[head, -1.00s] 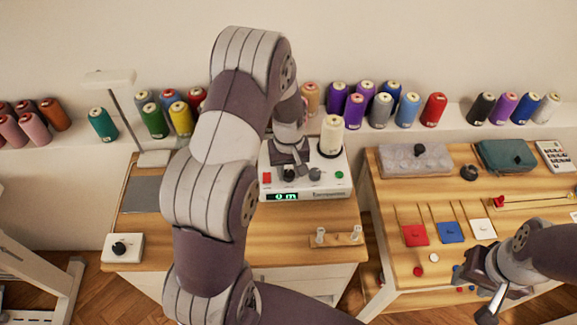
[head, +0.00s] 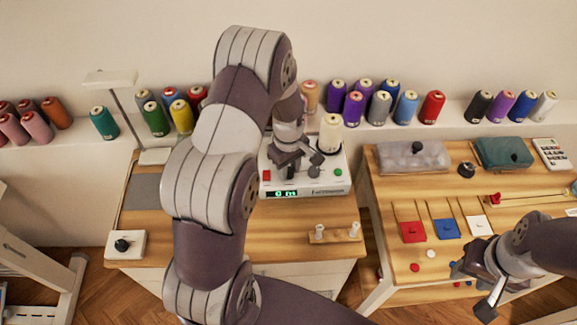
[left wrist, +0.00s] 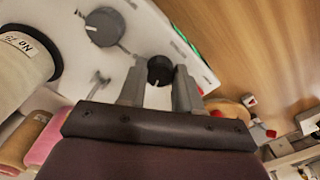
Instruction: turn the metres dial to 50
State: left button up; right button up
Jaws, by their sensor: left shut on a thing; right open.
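A white winding machine (head: 333,185) stands on the left wooden table, and its green display (head: 287,194) reads 0 m. In the left wrist view a black dial (left wrist: 160,70) with a pale pointer mark sits between the two fingers of my left gripper (left wrist: 158,88). A larger grey knob (left wrist: 103,27) is beside it. In the head view my left gripper (head: 290,170) is down at the machine's front panel, shut on the black dial and mostly hiding it. My right gripper (head: 478,288) is open and empty, in front of the right table.
A cream thread cone (head: 330,134) stands on the machine. A red button (head: 267,175) and a green button (head: 338,172) flank the knobs. A white box with a black knob (head: 122,246) sits at the table's left front. A small wooden stand (head: 338,237) is in front.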

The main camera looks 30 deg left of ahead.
aim_at(289, 171)
pick_arm(q)
jog(key=o, duration=1)
jog(key=shift+o, duration=0.2)
notch_tip(289, 171, up, 13)
jog(key=b, duration=0.1)
jog(key=shift+f, duration=0.15)
